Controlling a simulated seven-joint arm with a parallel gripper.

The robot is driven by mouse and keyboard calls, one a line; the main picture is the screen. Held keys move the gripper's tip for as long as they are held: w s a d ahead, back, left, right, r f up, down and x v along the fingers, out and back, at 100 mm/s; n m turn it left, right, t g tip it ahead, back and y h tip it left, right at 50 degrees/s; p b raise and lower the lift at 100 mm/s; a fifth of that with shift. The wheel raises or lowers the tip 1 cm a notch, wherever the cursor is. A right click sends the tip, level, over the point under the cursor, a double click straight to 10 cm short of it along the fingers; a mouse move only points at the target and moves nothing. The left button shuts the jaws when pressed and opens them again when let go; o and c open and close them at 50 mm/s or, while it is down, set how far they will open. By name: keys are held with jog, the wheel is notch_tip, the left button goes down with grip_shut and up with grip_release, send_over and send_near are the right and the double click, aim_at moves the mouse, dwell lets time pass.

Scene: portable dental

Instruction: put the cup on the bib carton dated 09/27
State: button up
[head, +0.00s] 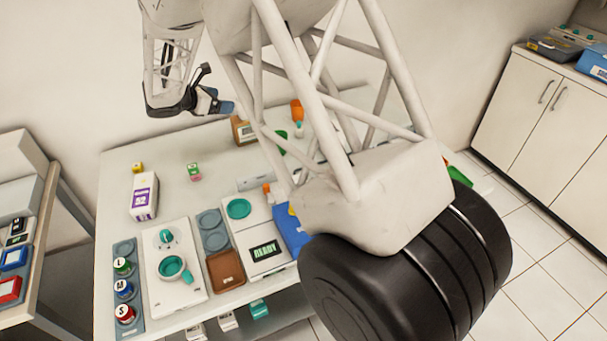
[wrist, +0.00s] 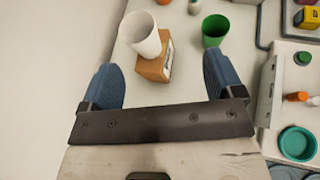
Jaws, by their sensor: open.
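A white cup (wrist: 142,35) is in the wrist view, upright with its open rim showing. Its base overlaps a brown carton (wrist: 153,71) and appears to rest on it. The carton has a pale label on its right side; its date is too small to read. The carton also shows at the back of the table in the head view (head: 240,131), where I cannot make out the white cup. My gripper (wrist: 160,63) is open, with its blue fingers apart on either side of the carton's near end. In the head view, my gripper (head: 222,107) is left of the carton.
A green cup (wrist: 214,30) stands just right of the carton. My arm hides part of the table's right side.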

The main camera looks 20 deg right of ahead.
jog(key=s+d+r+m+g+y, duration=0.1)
jog(key=s+d+r+m+y, duration=0.2)
jog(key=s, duration=0.6)
jog(key=s+d+r+m+g, duration=0.15)
jog(key=s+r+m, duration=0.25)
jog(key=s, duration=0.4)
jog(key=s+d+r+m+g+y, duration=0.1)
jog(key=s+d+r+m+y, duration=0.2)
jog(key=s, duration=0.6)
jog(key=s+a+m+t+y, duration=0.1)
jog(key=s+m+y, duration=0.5)
jog(key=s, duration=2)
jog(key=a+r+m, duration=0.1)
jog(key=m, duration=0.4)
jog(key=shift+a+t, duration=0.2)
jog(key=shift+t, duration=0.15)
